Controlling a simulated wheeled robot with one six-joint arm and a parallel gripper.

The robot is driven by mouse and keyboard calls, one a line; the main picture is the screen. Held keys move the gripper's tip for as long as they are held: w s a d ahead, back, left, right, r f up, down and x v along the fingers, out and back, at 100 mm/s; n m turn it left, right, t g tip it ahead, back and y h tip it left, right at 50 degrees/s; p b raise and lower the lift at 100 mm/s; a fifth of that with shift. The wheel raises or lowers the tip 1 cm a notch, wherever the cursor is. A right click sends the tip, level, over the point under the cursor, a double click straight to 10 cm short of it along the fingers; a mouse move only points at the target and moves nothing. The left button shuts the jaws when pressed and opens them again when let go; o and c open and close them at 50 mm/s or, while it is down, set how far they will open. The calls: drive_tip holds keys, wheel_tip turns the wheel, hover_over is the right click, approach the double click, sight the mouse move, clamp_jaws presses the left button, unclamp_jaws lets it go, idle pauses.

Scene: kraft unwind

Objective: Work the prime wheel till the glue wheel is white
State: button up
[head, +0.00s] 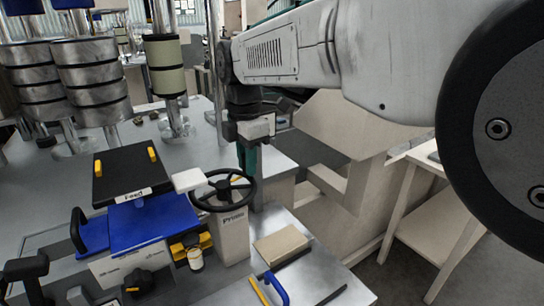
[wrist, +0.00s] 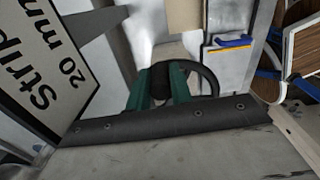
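The prime wheel (head: 223,189) is a black spoked handwheel, lying nearly flat on a pale post (head: 233,238) marked "Prime". My gripper (head: 245,172) comes down over the far right part of its rim, with green fingers. In the wrist view my gripper (wrist: 160,80) has a dark upright knob between its fingers, with no clear gap on either side. The wheel's black rim (wrist: 213,80) curves to the right of the fingers. A small cream roller with an amber lower edge (head: 195,259), perhaps the glue wheel, sits low beside yellow parts.
A black plate marked "Feed" (head: 131,172) and a blue cover (head: 150,220) stand left of the wheel. A white paddle (head: 188,180) is close to the rim. A tan block (head: 282,244) and blue-handled tool (head: 276,287) lie at right. Metal rollers (head: 95,75) stand behind.

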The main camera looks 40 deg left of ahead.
sight(243, 194)
drive_tip(key=o, duration=0.3)
wheel_tip(243, 194, up, 8)
drive_tip(key=shift+f, duration=0.1)
drive_tip(key=shift+s+d+f, duration=0.1)
drive_tip(key=shift+s+d, duration=0.05)
drive_tip(key=c, duration=0.7)
drive_tip(key=s+d+f+m+g, duration=0.1)
drive_tip(key=s+g, duration=0.1)
drive_tip(key=s+d+f+m+g+y, duration=0.1)
drive_tip(key=s+f+m+g, duration=0.1)
drive_tip(key=s+d+f+m+g+y, duration=0.1)
drive_tip(key=g, duration=0.1)
drive_tip(key=shift+s+d+f, duration=0.25)
drive_tip(key=shift+s+d, duration=0.15)
clamp_jaws()
drive_tip(key=w+d+f+m+t+y, duration=0.25)
drive_tip(key=d+m+y, duration=0.5)
drive_tip(key=m, duration=0.65)
drive_tip(key=w+d+f+m+t+y, duration=0.1)
drive_tip(key=w+d+m+t+y, duration=0.25)
drive_tip(key=d+m+y, duration=0.75)
drive_tip(key=a+m+h, duration=0.2)
drive_tip(key=a+m, duration=0.1)
drive_tip(key=a, duration=1.5)
drive_tip(key=shift+a+r, duration=0.15)
drive_tip(key=shift+r, duration=0.05)
